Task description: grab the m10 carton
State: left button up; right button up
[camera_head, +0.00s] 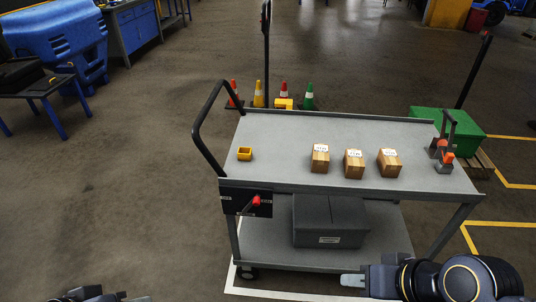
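Three brown cartons with white labels stand in a row on the grey cart top: a left one (320,160), a middle one (354,166) and a right one (389,165). The label print is too small to tell which is the m10 carton. My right gripper (352,281) is at the bottom, in front of and below the cart top, apart from the cartons. Its pale fingertips show side-on, so I cannot tell if it is open. My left gripper (122,297) is cut off at the bottom left edge, far from the cartons, its opening unclear.
The cart top (280,135) also carries a small yellow open box (244,153) and a grey fixture with orange parts (444,155). A dark grey bin (330,222) sits on the lower shelf. A black handle (205,125) rises at the cart's left end.

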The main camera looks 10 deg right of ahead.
aim_at(320, 160)
jog(key=l+u, duration=0.25)
jog(key=u, duration=0.15)
jog(key=i+l+u, duration=0.1)
jog(key=l+u, duration=0.45)
jog(key=u, duration=0.2)
jog(key=l+u, duration=0.35)
jog(key=k+l+u, duration=0.1)
jog(key=l, duration=0.3)
jog(key=k+l, duration=0.1)
jog(key=l, duration=0.25)
jog(key=k+l+u, duration=0.15)
jog(key=l, duration=0.25)
jog(key=k+l, duration=0.1)
jog(key=l, duration=0.25)
jog(key=u, duration=0.05)
